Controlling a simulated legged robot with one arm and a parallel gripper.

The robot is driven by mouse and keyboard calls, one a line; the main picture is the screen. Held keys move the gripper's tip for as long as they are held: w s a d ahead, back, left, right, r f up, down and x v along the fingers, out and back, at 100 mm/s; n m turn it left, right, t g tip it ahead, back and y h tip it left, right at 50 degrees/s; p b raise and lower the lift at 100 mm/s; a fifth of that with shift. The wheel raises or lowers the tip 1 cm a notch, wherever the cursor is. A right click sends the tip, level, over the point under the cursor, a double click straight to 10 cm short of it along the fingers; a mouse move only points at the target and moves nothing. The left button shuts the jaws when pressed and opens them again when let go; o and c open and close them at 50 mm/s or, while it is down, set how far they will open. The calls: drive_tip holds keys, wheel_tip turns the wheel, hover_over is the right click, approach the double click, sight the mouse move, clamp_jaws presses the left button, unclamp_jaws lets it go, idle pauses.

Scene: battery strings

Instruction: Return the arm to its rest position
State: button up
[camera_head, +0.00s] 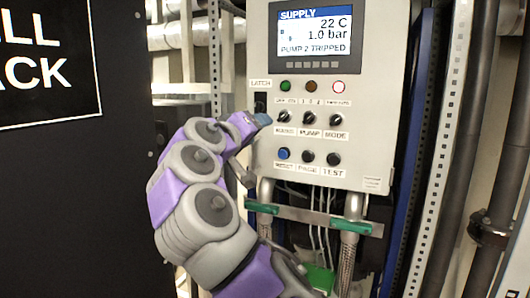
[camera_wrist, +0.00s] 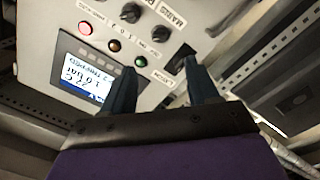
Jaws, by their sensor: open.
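My arm (camera_head: 203,200), purple and grey, reaches up from the bottom of the head view to the left edge of a light grey control panel (camera_head: 375,110). My gripper (camera_head: 262,119) is at the panel's left edge, just below the black LATCH switch (camera_head: 260,102). In the wrist view my gripper (camera_wrist: 158,72) shows two dark fingers spread apart with nothing held between them. The LATCH switch (camera_wrist: 180,64) appears close to the tip of the right finger; I cannot tell whether they touch.
The panel screen (camera_head: 316,38) reads SUPPLY, 22 C, 1.0 bar, PUMP 2 TRIPPED. Lamps, knobs and a blue button (camera_head: 284,154) sit below it. A pipe bracket with green clamps (camera_head: 262,208) is under the panel. A black cabinet wall (camera_head: 75,190) stands left; pipes (camera_head: 470,150) run right.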

drive_tip(key=s+d+f+m+g+h, duration=0.25)
drive_tip(key=d+g, duration=0.25)
drive_tip(key=d, duration=0.7)
drive_tip(key=s+d+f+m+g+h, duration=0.2)
drive_tip(key=d+f+g, duration=0.15)
drive_tip(key=d, duration=0.85)
drive_tip(key=s+d+f+m+g+y, duration=0.1)
drive_tip(key=s+d+f+g+y, duration=0.1)
drive_tip(key=s+d+f, duration=0.3)
drive_tip(key=s+d+f+m+g+y, duration=0.1)
drive_tip(key=s+d+f+g, duration=0.15)
drive_tip(key=s+f, duration=0.4)
drive_tip(key=s+a+f+n+g+y, duration=0.1)
drive_tip(key=s+a+f+y, duration=0.3)
drive_tip(key=s+f, duration=0.8)
drive_tip(key=s+a+f+g+y, duration=0.4)
drive_tip(key=s+a+f, duration=0.2)
drive_tip(key=s+f, duration=0.7)
drive_tip(key=s, duration=0.4)
drive_tip(key=shift+a+n, duration=0.25)
drive_tip(key=shift+n, duration=0.1)
drive_tip(key=shift+w+f, duration=0.1)
